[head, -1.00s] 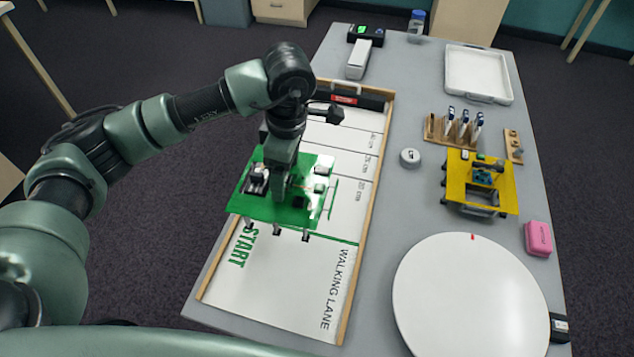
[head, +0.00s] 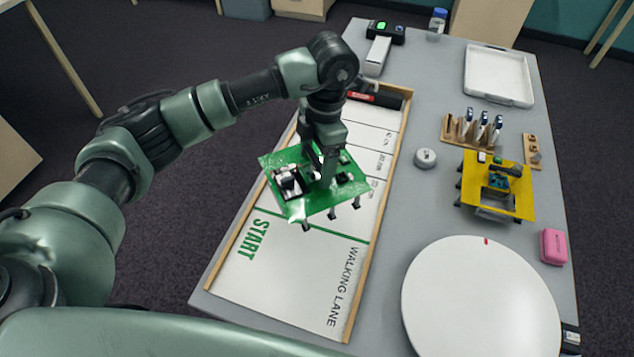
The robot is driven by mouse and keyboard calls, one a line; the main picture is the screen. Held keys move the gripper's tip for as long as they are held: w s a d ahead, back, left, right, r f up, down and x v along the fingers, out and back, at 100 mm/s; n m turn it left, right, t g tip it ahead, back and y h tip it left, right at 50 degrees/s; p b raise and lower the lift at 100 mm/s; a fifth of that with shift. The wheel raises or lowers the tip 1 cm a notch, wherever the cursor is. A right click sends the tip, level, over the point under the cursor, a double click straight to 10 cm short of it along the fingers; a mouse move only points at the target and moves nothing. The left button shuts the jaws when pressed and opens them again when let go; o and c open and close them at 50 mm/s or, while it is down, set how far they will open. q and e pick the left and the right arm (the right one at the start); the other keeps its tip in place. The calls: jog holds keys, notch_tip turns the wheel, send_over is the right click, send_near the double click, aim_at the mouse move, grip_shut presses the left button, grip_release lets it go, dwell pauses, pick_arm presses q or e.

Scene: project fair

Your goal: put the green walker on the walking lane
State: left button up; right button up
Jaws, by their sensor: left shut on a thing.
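The green walker (head: 328,198) is a flat green plate with small parts on top and dark legs below. My left gripper (head: 318,172) points down at its middle and is shut on it. The walker hangs over the walking lane (head: 290,285), turned at an angle to it, past the green line by the word START. Whether its legs touch the lane is hard to tell. The lane is a long white board with a wooden rim and distance marks, partly hidden by the walker and my arm. My right gripper is not in view.
A yellow walker (head: 518,203) stands on the grey table's right side. A large white disc (head: 480,300) lies in front of it. A pen rack (head: 470,132), a pink block (head: 553,246), a small round weight (head: 425,158) and a white tray (head: 498,75) are near. The lane's START end is clear.

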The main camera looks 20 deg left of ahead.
aim_at(316, 175)
pick_arm(q)
notch_tip(316, 175, down, 5)
jog(key=shift+r+p, duration=0.1)
jog(key=shift+p, duration=0.2)
notch_tip(316, 175, down, 4)
jog(key=shift+f+p, duration=0.2)
jog(key=shift+p, duration=0.15)
jog(key=shift+f, duration=0.1)
jog(key=o, duration=1.5)
jog(key=shift+o, duration=0.2)
